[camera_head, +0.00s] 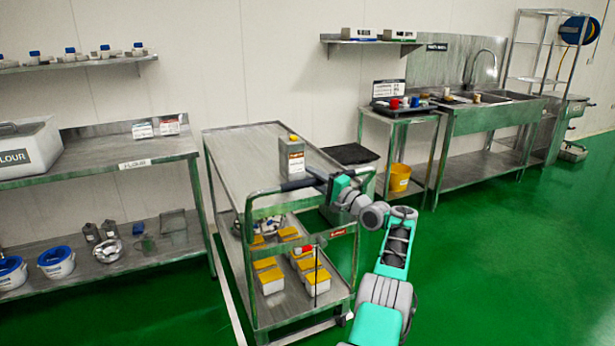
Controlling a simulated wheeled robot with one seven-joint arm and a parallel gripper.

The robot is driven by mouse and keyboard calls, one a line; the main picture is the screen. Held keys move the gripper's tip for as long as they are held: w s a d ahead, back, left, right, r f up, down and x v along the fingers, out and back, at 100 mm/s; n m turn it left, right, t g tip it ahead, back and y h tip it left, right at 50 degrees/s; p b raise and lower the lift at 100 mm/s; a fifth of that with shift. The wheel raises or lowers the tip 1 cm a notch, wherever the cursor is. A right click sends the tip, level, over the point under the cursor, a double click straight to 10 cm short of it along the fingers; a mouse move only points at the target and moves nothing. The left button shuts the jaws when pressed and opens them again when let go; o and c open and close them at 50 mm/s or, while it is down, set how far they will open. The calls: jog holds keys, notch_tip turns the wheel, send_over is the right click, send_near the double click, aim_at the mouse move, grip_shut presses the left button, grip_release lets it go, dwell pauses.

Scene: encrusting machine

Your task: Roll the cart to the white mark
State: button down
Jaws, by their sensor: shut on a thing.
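The cart (245,152) is a steel trolley with a top deck and lower shelves, standing left of centre. A rectangular can with a yellow cap (292,158) is on its top deck. Boxes with yellow lids (271,284) sit on a lower shelf. My gripper (315,178) is at the cart's near end, shut on the dark handle (290,186); the wrist partly hides the grip. A white line (232,308) on the green floor runs along the cart's left side. I cannot tell whether it is the white mark.
A steel table with a flour bin (28,148) stands close at the left. A side table (398,118) with a yellow bucket (400,177) below and a sink unit (490,115) stand behind and right. The green floor (500,270) at right is clear.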

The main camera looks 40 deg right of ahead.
aim_at(322, 183)
jog(key=shift+f, duration=0.1)
jog(key=c, duration=1.1)
grip_release()
jog(key=shift+c, duration=0.2)
jog(key=s+f, duration=0.1)
jog(key=s, duration=0.6)
jog(key=shift+s+d+f, duration=0.15)
jog(key=shift+s, duration=0.15)
